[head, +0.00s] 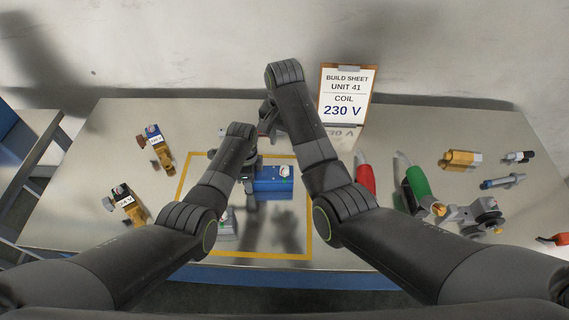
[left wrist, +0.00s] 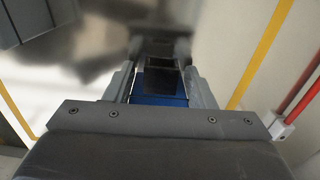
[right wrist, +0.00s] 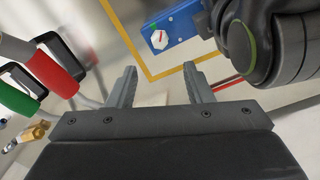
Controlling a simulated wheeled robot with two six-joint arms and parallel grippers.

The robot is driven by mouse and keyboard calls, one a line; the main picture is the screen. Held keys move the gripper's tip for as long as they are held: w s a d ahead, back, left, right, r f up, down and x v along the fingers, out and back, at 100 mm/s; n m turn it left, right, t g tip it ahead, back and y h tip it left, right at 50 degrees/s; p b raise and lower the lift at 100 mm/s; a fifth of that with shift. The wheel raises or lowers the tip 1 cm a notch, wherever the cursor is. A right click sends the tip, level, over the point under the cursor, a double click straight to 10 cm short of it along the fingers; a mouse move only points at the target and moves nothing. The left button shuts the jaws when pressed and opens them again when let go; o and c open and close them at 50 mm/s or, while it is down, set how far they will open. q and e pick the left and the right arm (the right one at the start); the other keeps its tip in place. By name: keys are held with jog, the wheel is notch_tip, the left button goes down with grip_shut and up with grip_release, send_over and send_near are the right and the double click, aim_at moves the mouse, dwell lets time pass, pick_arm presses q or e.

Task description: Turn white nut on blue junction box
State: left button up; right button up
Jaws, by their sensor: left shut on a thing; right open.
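The blue junction box (head: 270,185) sits inside the yellow-outlined area of the table. The white nut (head: 285,170) is on its right part; in the right wrist view the nut (right wrist: 158,39) is a white hexagon with a red mark, near a small green part. My left gripper (head: 250,188) is shut on the box's left part, and blue shows between its fingers (left wrist: 160,85) in the left wrist view. My right gripper (head: 267,118) is above and behind the box, partly hidden by its arm. Its fingers (right wrist: 161,80) are open and empty, apart from the nut.
The build sheet (head: 347,95) reading 230 V stands at the back. Two labelled parts (head: 155,148) (head: 126,204) lie at left. Red (head: 365,182) and green (head: 417,188) handled tools stand right of the outline. A brass part (head: 458,160) and other small items lie farther right.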

aim_at(284, 167)
notch_tip(284, 167, down, 11)
jog(key=shift+f, duration=0.1)
dwell(0.3)
jog(key=c, duration=1)
jog(key=n, duration=0.3)
jog(key=shift+n, duration=2.2)
